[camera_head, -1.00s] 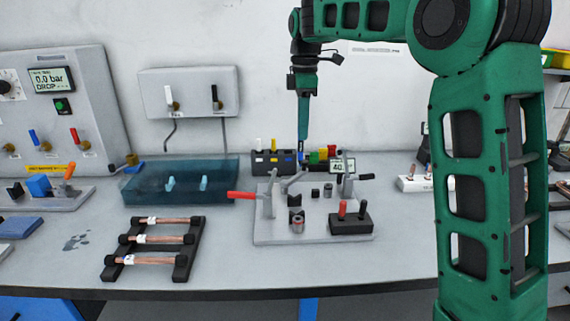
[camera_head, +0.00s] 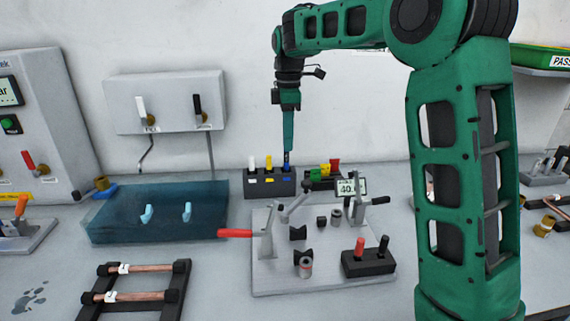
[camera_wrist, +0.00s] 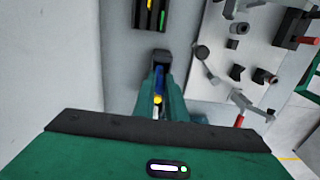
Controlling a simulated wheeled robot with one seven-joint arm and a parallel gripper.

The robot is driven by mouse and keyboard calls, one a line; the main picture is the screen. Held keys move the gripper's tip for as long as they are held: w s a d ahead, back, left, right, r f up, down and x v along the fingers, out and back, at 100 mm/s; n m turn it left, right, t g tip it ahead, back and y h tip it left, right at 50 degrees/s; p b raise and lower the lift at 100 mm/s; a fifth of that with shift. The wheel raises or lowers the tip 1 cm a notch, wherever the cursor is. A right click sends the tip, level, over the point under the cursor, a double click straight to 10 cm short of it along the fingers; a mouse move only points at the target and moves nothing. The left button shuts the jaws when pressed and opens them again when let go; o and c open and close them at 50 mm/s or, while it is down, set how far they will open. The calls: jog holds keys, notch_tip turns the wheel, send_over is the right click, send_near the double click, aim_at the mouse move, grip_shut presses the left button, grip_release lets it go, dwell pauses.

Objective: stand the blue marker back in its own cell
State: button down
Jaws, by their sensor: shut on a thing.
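The marker block (camera_head: 257,188) is a dark block at the back of the bench, with white, yellow and blue labels on its front. A white marker (camera_head: 252,162) and a yellow marker (camera_head: 269,162) stand in its left and middle cells. My gripper (camera_head: 287,152) points down over the right cell, the one with the blue label. It is shut on the blue marker (camera_head: 286,167), which looks upright at that cell. In the wrist view the blue marker (camera_wrist: 158,78) shows between the fingers. The fingers hide how deep it sits.
Right beside the block are a holder with green, yellow and red pieces (camera_head: 324,172) and a small display (camera_head: 351,187). A grey fixture plate (camera_head: 275,275) with a red-handled clamp stands in front. A blue translucent tank (camera_head: 155,215) is to the left.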

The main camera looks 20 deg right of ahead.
aim_at(287, 169)
jog(key=shift+a+f, duration=0.15)
jog(key=shift+f, duration=2.55)
jog(key=c, duration=1.8)
grip_release()
jog(key=shift+f, duration=0.1)
jog(key=shift+s, duration=0.1)
notch_tip(287, 169, up, 12)
jog(key=shift+r, duration=0.15)
